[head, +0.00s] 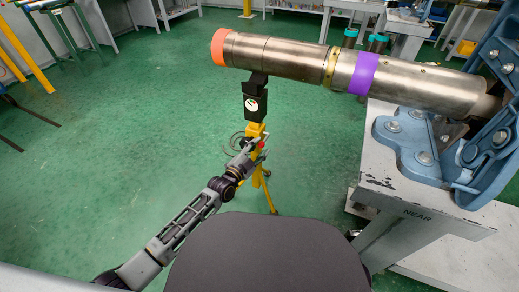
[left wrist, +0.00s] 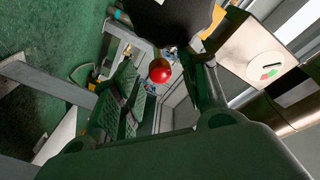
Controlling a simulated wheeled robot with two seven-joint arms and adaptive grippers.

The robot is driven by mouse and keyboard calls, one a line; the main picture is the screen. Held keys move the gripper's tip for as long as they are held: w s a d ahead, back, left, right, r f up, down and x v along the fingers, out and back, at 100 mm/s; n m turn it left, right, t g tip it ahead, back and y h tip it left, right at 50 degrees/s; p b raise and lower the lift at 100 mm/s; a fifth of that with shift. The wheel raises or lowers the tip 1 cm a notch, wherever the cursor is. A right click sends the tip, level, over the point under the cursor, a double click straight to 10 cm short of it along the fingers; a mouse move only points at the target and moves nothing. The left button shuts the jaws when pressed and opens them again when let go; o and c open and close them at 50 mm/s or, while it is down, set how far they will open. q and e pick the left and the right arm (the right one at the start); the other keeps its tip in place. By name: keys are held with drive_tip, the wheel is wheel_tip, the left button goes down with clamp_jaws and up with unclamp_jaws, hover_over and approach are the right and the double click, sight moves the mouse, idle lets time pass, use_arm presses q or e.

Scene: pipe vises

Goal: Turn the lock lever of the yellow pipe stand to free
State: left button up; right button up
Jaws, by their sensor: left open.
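The yellow pipe stand (head: 256,131) stands on the green floor under the left end of the steel pipe (head: 285,60). Its black head (head: 255,100) carries a round indicator with a green mark, and the pipe rests above it. The lock lever's red knob (head: 262,144) shows small beside the stand. My left gripper (head: 255,153) is at the stand, next to the knob. In the left wrist view the red knob (left wrist: 159,71) appears between the open fingers of my left gripper (left wrist: 170,85), with no clear contact. The indicator (left wrist: 268,66) shows green and red there. The lever's shaft is hidden.
The pipe has an orange end (head: 218,48) and a purple band (head: 362,74). A blue vise (head: 430,150) on a grey bench (head: 405,195) holds its right end. Open green floor lies left of the stand. Other benches stand along the back.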

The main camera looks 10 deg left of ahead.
use_arm(q)
drive_tip(key=shift+w+d, duration=0.2)
drive_tip(key=shift+w, duration=0.25)
clamp_jaws()
